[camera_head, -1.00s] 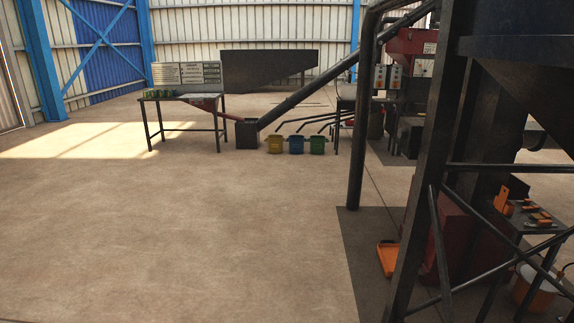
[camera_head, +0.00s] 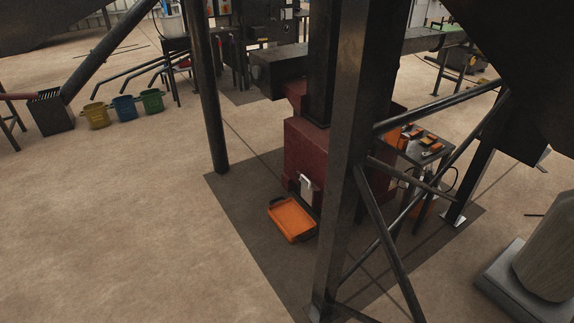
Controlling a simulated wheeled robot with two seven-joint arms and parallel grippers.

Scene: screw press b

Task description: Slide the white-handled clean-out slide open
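A small white piece (camera_head: 306,186), which looks like the white handle of the clean-out slide, shows low on the front of the dark red machine base (camera_head: 303,148). It is too small to tell how far the slide is open. An orange tray (camera_head: 292,220) with dark ends lies on the floor just in front of it. Neither of my grippers is in view.
A thick dark post (camera_head: 343,190) with diagonal braces stands right of the base, and a round pole (camera_head: 211,110) stands left. A tool table (camera_head: 428,143) is behind. Yellow (camera_head: 96,115), blue and green buckets stand far left. The left floor is clear.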

